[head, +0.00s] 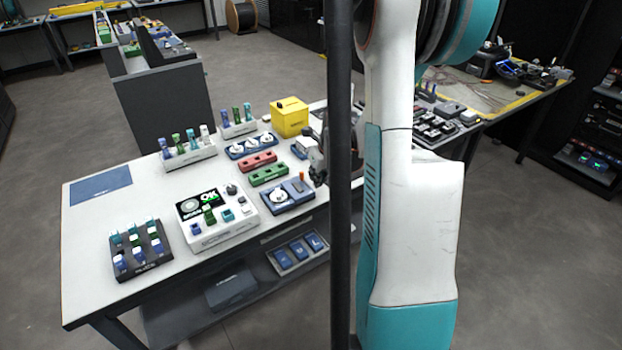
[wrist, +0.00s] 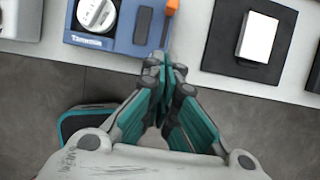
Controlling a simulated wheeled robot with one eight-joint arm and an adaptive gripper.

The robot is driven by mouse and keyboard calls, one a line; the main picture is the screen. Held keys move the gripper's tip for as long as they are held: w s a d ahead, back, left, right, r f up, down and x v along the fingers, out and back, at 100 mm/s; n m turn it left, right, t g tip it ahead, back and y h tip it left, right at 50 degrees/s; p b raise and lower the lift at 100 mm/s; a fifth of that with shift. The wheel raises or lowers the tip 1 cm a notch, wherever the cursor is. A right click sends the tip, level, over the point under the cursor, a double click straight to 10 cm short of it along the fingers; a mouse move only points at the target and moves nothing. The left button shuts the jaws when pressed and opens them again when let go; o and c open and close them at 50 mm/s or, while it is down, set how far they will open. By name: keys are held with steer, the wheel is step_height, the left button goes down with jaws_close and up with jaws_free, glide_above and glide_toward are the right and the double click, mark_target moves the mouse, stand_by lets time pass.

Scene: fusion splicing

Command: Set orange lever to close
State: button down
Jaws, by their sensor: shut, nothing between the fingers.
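The orange lever (head: 302,176) stands at the right rear of a blue device (head: 291,207) with a white round dial, near the table's right front. In the wrist view the orange lever (wrist: 172,6) shows at the top edge, partly cut off, at the right edge of the blue device (wrist: 90,40). My gripper (wrist: 164,66) is shut and empty, its fingertips just in front of the lever and close to the device's front right edge.
A white device with a green-lit screen (head: 208,240) stands left of the blue device. Red and green blocks (head: 268,174) lie behind it. In the wrist view a black pad with a white block (wrist: 258,36) is at the right.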

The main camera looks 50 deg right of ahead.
steer(key=p+v, duration=0.2)
steer(key=v, duration=0.4)
steer(key=shift+r, duration=0.1)
stand_by(0.4)
